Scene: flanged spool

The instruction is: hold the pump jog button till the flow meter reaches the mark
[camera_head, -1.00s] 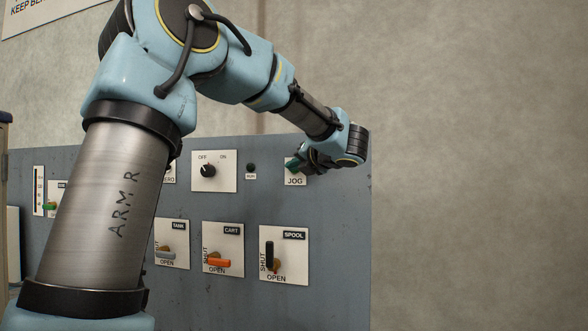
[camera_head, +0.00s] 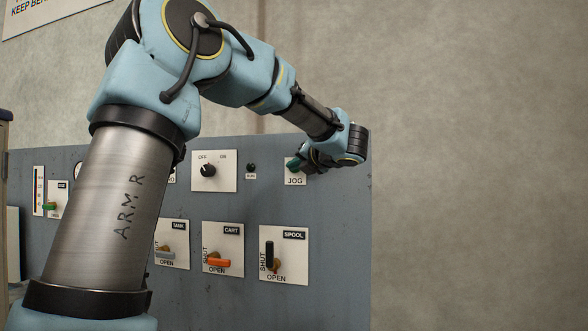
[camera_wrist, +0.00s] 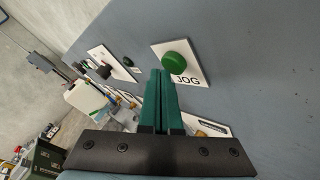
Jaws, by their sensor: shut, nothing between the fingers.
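The jog button is a round green knob (camera_wrist: 177,60) on a white plate marked JOG (camera_wrist: 195,72) in the wrist view. The JOG plate (camera_head: 296,180) is at the panel's upper right in the head view, its button largely covered by my gripper (camera_head: 294,165). My gripper (camera_wrist: 161,73) is shut and empty, its green fingertips just beside the button in the wrist view. I cannot tell whether they touch it. A narrow vertical gauge (camera_head: 38,190) stands at the panel's left; its reading is too small to make out. I cannot tell whether it is the flow meter.
A rotary OFF/ON switch (camera_head: 208,171) and a small dark green lamp (camera_head: 251,168) sit left of JOG. Below are the TANK (camera_head: 165,254), CART (camera_head: 217,262) and SPOOL (camera_head: 269,254) valve handles. My arm hides part of the panel. Right of the panel is bare wall.

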